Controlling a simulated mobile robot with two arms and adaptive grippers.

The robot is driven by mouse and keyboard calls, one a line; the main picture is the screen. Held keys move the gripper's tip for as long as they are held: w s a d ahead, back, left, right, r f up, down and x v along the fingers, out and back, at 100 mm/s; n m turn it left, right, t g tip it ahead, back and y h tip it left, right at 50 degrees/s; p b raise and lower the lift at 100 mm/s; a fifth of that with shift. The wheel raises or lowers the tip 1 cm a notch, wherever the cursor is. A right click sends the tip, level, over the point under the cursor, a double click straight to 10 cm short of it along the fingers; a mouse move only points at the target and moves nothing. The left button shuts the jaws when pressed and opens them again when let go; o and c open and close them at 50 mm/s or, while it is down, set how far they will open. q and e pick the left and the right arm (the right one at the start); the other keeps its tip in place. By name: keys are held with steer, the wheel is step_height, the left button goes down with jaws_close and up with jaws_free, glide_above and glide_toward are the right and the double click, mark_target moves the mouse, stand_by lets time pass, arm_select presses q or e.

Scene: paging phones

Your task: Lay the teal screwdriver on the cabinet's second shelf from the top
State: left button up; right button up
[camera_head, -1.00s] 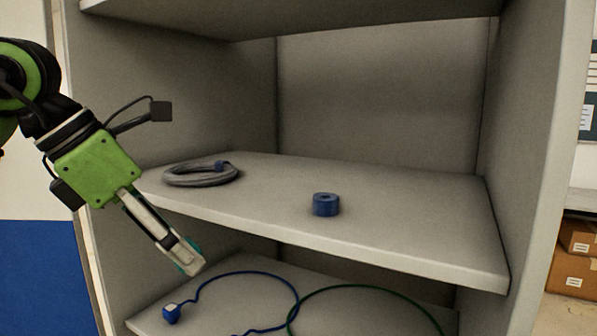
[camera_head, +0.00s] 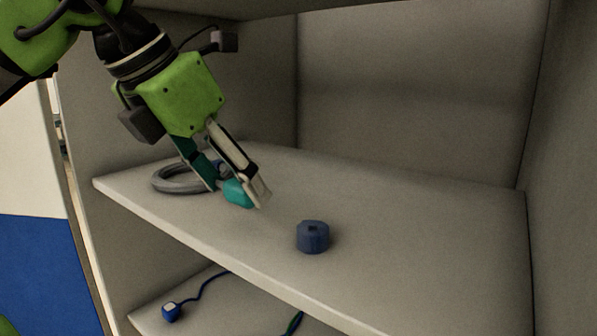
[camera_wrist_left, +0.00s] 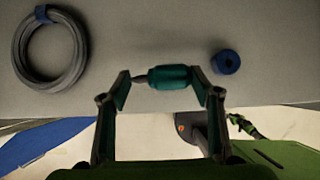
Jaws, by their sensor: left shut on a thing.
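The teal screwdriver's handle (camera_head: 238,193) shows between the fingertips of my left gripper (camera_head: 237,192). In the left wrist view, the screwdriver (camera_wrist_left: 168,77) lies crosswise between the fingers, handle to the right and short dark shaft to the left. The gripper is shut on it. In the head view it is over the left front part of the cabinet's middle visible shelf (camera_head: 400,260), between the coiled grey hose and the blue roll. I cannot tell whether it touches the shelf.
A coiled grey hose (camera_head: 172,186) with a blue tie lies on the shelf's left side, partly behind my gripper. A blue roll (camera_head: 313,237) stands near the front. The shelf's back and right are clear. A blue plug (camera_head: 171,312) and cable lie on the shelf below.

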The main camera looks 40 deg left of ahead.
arm_select(q)
steer(key=p, duration=0.5)
glide_above(302, 192)
steer(key=s, duration=0.2)
steer(key=shift+s+d, duration=0.15)
steer(key=shift+d, duration=0.05)
steer(key=shift+w+f, duration=0.2)
step_height(302, 192, down, 3)
steer(key=shift+s+r+p, duration=0.1)
steer(key=shift+p, duration=0.3)
steer(key=shift+a+f, duration=0.1)
steer(key=shift+f, duration=0.15)
steer(key=shift+f+b, duration=0.2)
steer(key=shift+b, duration=0.1)
steer(key=o, duration=1.1)
steer(key=shift+r, duration=0.1)
